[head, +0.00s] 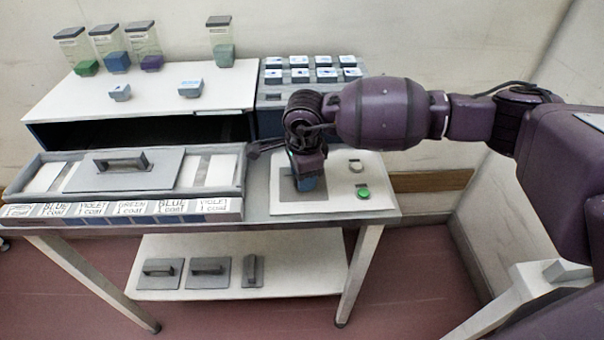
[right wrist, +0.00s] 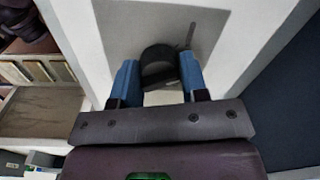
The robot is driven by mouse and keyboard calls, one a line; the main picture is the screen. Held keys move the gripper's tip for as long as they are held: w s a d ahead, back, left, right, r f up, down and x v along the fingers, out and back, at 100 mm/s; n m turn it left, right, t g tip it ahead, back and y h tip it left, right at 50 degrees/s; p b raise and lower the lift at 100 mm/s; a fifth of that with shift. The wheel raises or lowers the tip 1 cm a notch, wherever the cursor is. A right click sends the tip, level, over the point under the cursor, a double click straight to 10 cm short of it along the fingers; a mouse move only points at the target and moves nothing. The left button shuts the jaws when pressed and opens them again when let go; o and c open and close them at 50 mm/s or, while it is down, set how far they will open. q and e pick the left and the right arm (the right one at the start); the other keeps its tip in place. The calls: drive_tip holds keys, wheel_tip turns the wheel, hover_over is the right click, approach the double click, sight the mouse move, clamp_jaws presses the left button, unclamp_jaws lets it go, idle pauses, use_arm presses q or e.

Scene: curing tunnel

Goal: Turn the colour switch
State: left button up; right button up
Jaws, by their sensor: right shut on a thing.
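The colour switch is a round black knob (right wrist: 158,57) on a grey plate (right wrist: 125,25), seen in the right wrist view. A thin dark line on the plate points away from the knob. My right gripper (right wrist: 158,78) has its blue fingers on either side of the knob and is shut on it. In the head view my right gripper (head: 307,184) points down onto the white control panel (head: 325,205) and hides the knob. My left gripper is not in view.
A green button (head: 363,193) and a pale button (head: 356,167) sit right of the gripper. A grey tray with a handled lid (head: 125,172) lies left. Colour hoppers (head: 222,55) stand behind, beside a block of labelled keys (head: 300,73). Handled plates (head: 210,270) lie on the lower shelf.

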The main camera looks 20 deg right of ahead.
drive_tip(key=shift+f+n, duration=0.15)
drive_tip(key=shift+n, duration=0.75)
drive_tip(key=shift+n+b, duration=0.4)
drive_tip(key=shift+n, duration=1)
drive_tip(key=shift+s, duration=0.1)
drive_tip(key=o, duration=0.9)
drive_tip(key=shift+r, duration=0.25)
